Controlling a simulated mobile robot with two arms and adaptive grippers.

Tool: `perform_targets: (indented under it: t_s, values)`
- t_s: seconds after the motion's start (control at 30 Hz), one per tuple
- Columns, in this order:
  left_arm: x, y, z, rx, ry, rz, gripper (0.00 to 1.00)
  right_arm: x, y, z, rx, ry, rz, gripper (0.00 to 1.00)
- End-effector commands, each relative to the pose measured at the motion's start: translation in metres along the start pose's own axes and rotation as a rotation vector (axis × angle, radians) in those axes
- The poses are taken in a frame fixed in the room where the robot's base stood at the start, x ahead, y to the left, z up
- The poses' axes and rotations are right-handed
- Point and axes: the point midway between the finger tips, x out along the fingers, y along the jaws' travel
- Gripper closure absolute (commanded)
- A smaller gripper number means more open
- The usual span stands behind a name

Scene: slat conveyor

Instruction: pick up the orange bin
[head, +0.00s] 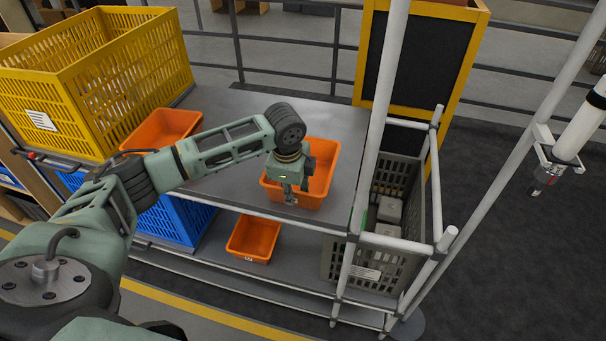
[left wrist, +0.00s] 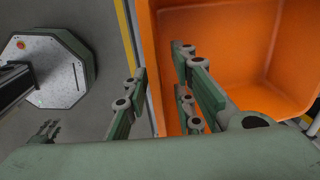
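An orange bin (head: 322,165) stands on the upper grey shelf. My left gripper (head: 290,196) is at its near wall, pointing down. In the left wrist view the left gripper (left wrist: 160,100) is open. One finger is outside the wall of the bin (left wrist: 215,45) and the other is on the inner side, with a gap between them. The bin's inside looks empty. Two more orange bins are in the head view, one on the upper shelf at left (head: 163,127) and one on the lower shelf (head: 253,238). A small dark claw shape, apparently my right gripper (left wrist: 45,131), shows in the left wrist view; its opening is unclear.
A yellow crate (head: 110,75) stands left on the upper shelf (head: 235,105). A blue crate (head: 175,222) is below. A grey crate (head: 372,262) with grey boxes stands at right, behind white posts (head: 380,110). The shelf between the two upper bins is clear under my arm.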

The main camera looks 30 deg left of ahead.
Motion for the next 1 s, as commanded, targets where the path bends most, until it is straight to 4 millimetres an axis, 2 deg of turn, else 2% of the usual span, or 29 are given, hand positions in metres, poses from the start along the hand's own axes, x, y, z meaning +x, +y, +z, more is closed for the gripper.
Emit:
perform_targets:
  t_s: [0.1,0.3,0.5,0.8,1.0]
  values:
    - [0.018,0.003,0.001,-0.001,-0.002,0.005,0.76,-0.01,0.001,0.001,-0.001,-0.004,0.001,0.6]
    - [0.037,0.002,0.001,0.0,-0.001,0.001,0.76,-0.01,0.004,-0.006,-0.001,0.007,0.004,0.6]
    - [0.038,0.002,0.001,0.0,-0.001,0.0,0.76,-0.009,0.005,-0.013,-0.001,0.018,0.005,0.6]
    - [0.038,0.002,0.001,0.0,-0.001,0.0,1.0,-0.009,0.004,-0.013,-0.002,0.018,0.005,0.6]
    - [0.038,0.002,0.001,0.0,-0.001,0.0,1.0,-0.009,0.004,-0.012,-0.002,0.016,0.004,0.6]
